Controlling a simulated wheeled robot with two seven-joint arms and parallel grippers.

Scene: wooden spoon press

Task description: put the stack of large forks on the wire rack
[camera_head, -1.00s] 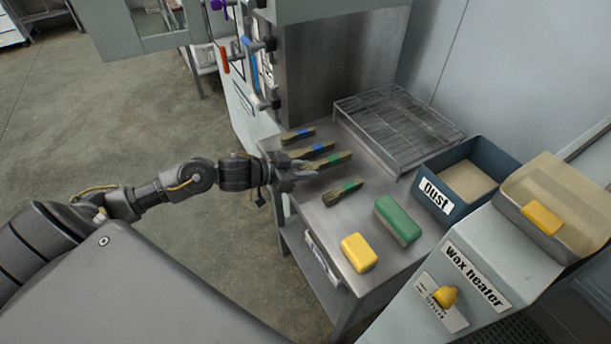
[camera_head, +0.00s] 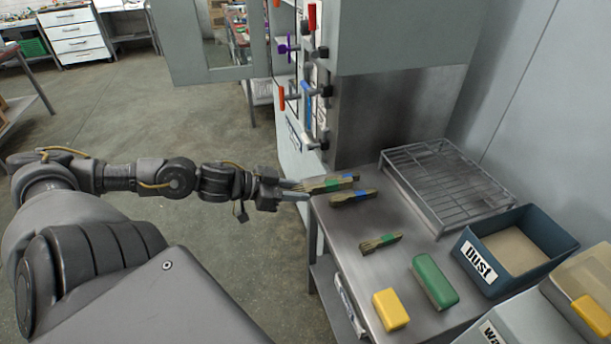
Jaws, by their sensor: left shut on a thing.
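My left gripper (camera_head: 292,190) is shut on the near end of a long stack of wooden forks with a green band (camera_head: 322,186), near the table's left edge. The stack appears raised above the metal table (camera_head: 345,230). Part of a blue-banded stack (camera_head: 348,178) shows right behind it. Another blue-banded stack (camera_head: 352,197) lies just to the right, and a shorter green-banded stack (camera_head: 381,242) lies nearer. The wire rack (camera_head: 445,185) stands empty at the table's back right. My right gripper is out of view.
A green block (camera_head: 434,281) and a yellow block (camera_head: 390,309) lie on the near part of the table. A blue dust bin (camera_head: 476,262) stands beside the rack. A machine with coloured clamps (camera_head: 310,90) rises behind the table.

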